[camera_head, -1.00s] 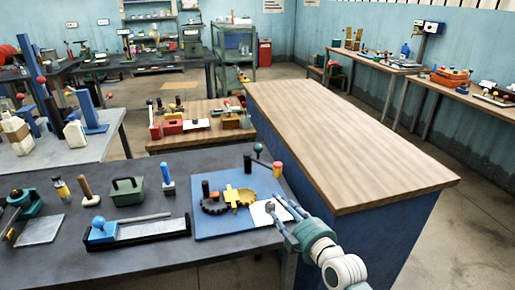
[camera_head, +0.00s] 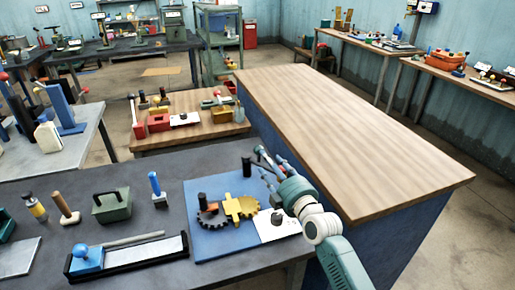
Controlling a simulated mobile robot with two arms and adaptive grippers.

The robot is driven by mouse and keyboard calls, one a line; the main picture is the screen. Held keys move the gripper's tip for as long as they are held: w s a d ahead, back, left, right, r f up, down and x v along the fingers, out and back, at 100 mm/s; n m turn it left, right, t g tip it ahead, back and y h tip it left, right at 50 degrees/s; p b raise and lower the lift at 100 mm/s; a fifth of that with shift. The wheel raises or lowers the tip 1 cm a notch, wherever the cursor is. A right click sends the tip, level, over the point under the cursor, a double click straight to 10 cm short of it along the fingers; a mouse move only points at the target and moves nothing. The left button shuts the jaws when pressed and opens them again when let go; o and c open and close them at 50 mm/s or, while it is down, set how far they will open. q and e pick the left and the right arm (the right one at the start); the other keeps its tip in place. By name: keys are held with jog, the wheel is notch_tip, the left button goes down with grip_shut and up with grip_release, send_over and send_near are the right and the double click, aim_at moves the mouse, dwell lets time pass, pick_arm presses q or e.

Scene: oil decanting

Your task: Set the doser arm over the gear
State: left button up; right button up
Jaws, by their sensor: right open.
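A dark gear (camera_head: 211,221) and a yellow gear (camera_head: 241,208) lie meshed on a blue board (camera_head: 216,243) on the grey bench. A dark upright post (camera_head: 247,167) stands at the board's back edge, with a round dark knob (camera_head: 258,149) beside its top. The doser arm and its red-and-yellow end are mostly hidden behind my right gripper. My right gripper (camera_head: 266,163) is open, its fingers pointing to the back left beside the post and knob. I cannot tell whether it touches the doser arm. My left gripper is out of view.
A white plate with a dark knob (camera_head: 277,218) lies at the board's right. A blue-handled tool (camera_head: 155,184), a green box (camera_head: 110,206) and a long black tray (camera_head: 131,258) stand left of the board. The wooden-topped bench (camera_head: 330,130) behind is bare.

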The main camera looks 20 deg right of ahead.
jog(key=shift+w+a, duration=0.2)
jog(key=shift+w, duration=1.15)
jog(key=shift+w+a, duration=0.2)
jog(key=shift+w, duration=1.15)
jog(key=shift+w+a, duration=0.2)
jog(key=shift+w, duration=1.15)
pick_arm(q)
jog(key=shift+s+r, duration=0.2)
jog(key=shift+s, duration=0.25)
pick_arm(e)
grip_shut()
